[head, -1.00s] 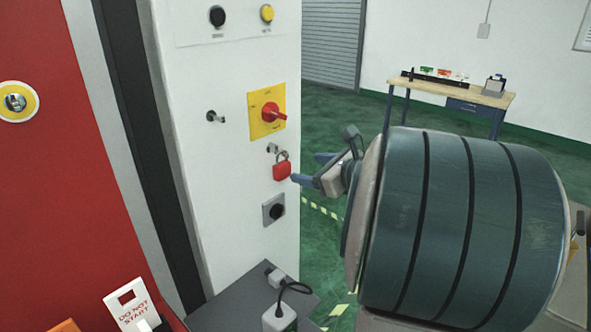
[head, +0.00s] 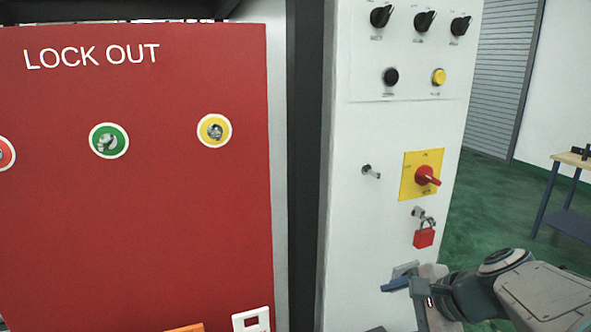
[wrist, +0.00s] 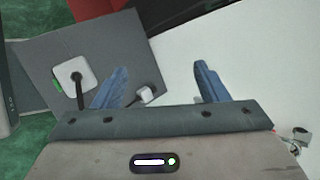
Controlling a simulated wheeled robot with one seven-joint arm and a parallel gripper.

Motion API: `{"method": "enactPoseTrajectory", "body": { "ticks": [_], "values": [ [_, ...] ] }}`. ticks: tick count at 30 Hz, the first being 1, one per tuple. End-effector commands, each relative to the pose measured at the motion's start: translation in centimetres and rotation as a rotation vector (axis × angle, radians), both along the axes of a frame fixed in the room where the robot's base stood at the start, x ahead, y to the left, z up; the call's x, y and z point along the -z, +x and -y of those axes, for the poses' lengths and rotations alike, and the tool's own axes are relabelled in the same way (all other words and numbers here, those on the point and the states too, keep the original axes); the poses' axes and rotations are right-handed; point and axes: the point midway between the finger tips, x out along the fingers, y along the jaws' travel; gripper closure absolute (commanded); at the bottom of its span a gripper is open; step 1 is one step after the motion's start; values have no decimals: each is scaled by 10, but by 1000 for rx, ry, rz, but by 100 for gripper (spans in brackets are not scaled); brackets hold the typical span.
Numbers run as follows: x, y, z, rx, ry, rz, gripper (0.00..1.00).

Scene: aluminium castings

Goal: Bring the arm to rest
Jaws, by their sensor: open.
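My gripper (wrist: 161,88) is open and empty in the wrist view, its two blue fingers apart. In the head view my gripper (head: 398,284) is at the lower right, in front of the white control cabinet (head: 345,230) and below a red padlock (head: 424,237). The padlock hangs from a hasp under the red rotary switch (head: 426,176) on its yellow plate. The gripper is apart from the padlock. Part of the gripper is hidden behind my wrist.
A red LOCK OUT board (head: 180,230) with coloured round hooks stands at the left. A grey shelf (wrist: 100,50) carrying a white device (wrist: 75,74) lies below the gripper. A workbench (head: 572,160) stands far right. Green floor (head: 490,210) is open beyond the cabinet.

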Motion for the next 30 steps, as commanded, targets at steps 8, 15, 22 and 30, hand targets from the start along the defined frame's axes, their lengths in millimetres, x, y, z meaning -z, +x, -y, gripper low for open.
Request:
{"method": "enactPoseTrajectory", "body": {
  "ticks": [8,15,22,30],
  "values": [
    [40,-67,-38,-739,-612,65,33],
    [48,-89,-34,-1145,-946,125,33],
    [49,-91,-32,-1223,-1012,134,33],
    [49,-91,-32,-1218,-1008,133,33]
  ]
}}
